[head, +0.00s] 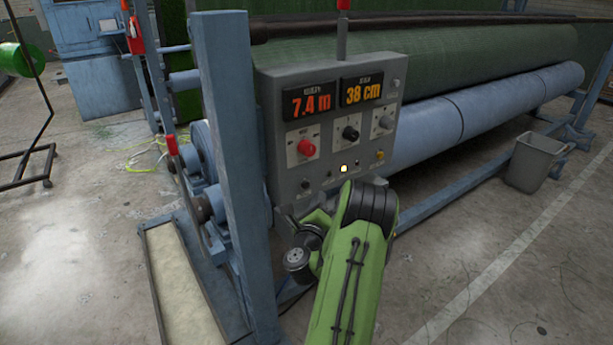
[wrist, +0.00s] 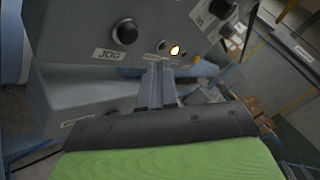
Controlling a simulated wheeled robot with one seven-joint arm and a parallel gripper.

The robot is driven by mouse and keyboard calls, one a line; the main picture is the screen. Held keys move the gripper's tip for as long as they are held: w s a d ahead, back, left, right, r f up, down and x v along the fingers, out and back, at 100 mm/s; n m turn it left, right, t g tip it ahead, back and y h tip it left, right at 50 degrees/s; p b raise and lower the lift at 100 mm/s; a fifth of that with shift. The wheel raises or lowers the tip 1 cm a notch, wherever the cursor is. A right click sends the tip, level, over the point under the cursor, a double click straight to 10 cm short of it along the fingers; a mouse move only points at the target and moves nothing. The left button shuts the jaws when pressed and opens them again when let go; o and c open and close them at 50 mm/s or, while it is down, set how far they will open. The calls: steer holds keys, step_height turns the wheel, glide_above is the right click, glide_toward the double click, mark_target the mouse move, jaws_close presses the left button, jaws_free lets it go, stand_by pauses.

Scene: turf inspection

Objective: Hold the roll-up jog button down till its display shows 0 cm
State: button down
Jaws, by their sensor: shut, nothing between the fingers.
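The grey control panel (head: 275,115) shows orange digits on its right display (head: 362,90), reading 38 cm. The jog button (head: 306,183) is a dark round button at the panel's lower left. In the wrist view the jog button (wrist: 126,31) sits above a JOG label (wrist: 107,54). My gripper (wrist: 158,68) is shut and empty, its fingers pointing at the panel, right of and below the button. The fingertips are apart from the button; whether they touch the panel is unclear. In the head view my green arm hides the fingers.
The left display (head: 311,102) reads 7.4 m. A red knob (head: 306,148), black knob (head: 350,133), lit lamp (head: 343,168) and yellow button (head: 379,155) share the panel. A blue post (head: 232,150) stands close left. A grey bin (head: 533,163) stands right, with open floor before it.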

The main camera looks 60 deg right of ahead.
mark_target(306, 185)
steer(key=shift+w+d+p, duration=0.35)
steer(key=shift+w+p, duration=0.25)
steer(key=shift+p, duration=0.05)
steer(key=shift+w+d+p, duration=0.3)
steer(key=shift+w+p, duration=0.3)
steer(key=shift+w, duration=0.1)
stand_by(1.1)
steer(key=shift+w+d+p, duration=0.2)
steer(key=shift+w+p, duration=0.1)
steer(key=shift+p, duration=0.3)
steer(key=shift+w+d+p, duration=0.2)
steer(key=shift+w+p, duration=0.25)
steer(key=shift+p, duration=0.25)
stand_by(4.2)
